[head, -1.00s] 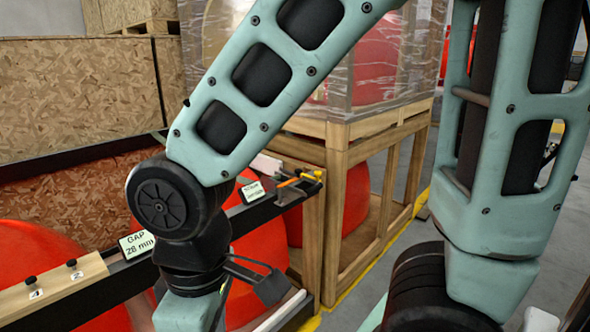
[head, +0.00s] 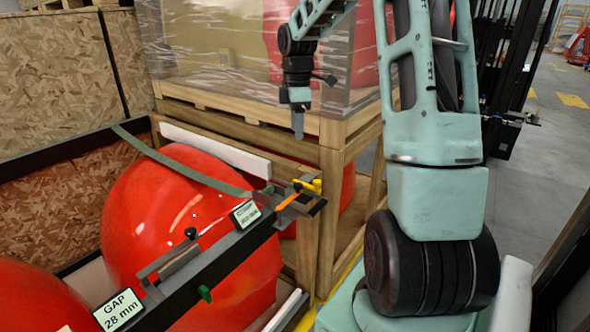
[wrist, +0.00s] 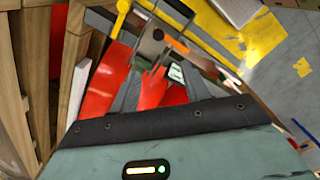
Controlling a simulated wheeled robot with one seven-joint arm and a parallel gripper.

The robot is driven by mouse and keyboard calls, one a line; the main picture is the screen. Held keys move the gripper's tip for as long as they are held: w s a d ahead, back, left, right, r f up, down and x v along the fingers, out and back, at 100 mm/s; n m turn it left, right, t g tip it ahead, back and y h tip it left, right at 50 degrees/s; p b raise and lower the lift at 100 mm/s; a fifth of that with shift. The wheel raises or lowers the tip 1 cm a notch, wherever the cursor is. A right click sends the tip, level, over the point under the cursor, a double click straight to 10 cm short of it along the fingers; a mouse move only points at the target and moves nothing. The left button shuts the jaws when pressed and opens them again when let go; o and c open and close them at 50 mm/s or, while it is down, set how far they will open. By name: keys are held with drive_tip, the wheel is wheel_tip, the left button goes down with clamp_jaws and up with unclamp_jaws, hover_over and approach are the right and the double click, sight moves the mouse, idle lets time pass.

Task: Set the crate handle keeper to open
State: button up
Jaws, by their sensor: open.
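At the right end of the black rail (head: 222,255) is a grey metal bracket (head: 313,206) with a yellow handle (head: 308,185) and an orange bar (head: 287,202). I cannot tell which of these parts is the keeper or how it is set. In the wrist view the yellow handle (wrist: 121,14) and the grey bracket (wrist: 150,46) show at the top, beyond the fingers. My gripper (head: 298,132) points down, open and empty, above and apart from the bracket, with the wooden frame behind it in the head view.
Red rounded nosecones (head: 170,215) lie behind the rail. A green strap (head: 180,163) runs across one. Labels stand on the rail, one reading "GAP 28 mm" (head: 118,309). A wooden stand (head: 331,200) carries a wrapped load beside the bracket. Grey floor (head: 540,160) is open at right.

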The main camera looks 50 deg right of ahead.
sight(298, 184)
drive_tip(key=f, duration=0.5)
drive_tip(key=f+p, duration=0.1)
drive_tip(key=f, duration=0.5)
drive_tip(key=f+p, duration=0.1)
drive_tip(key=f, duration=0.5)
drive_tip(key=shift+d+f, duration=0.15)
drive_tip(key=shift+d, duration=0.1)
clamp_jaws()
drive_tip(key=shift+s, duration=0.1)
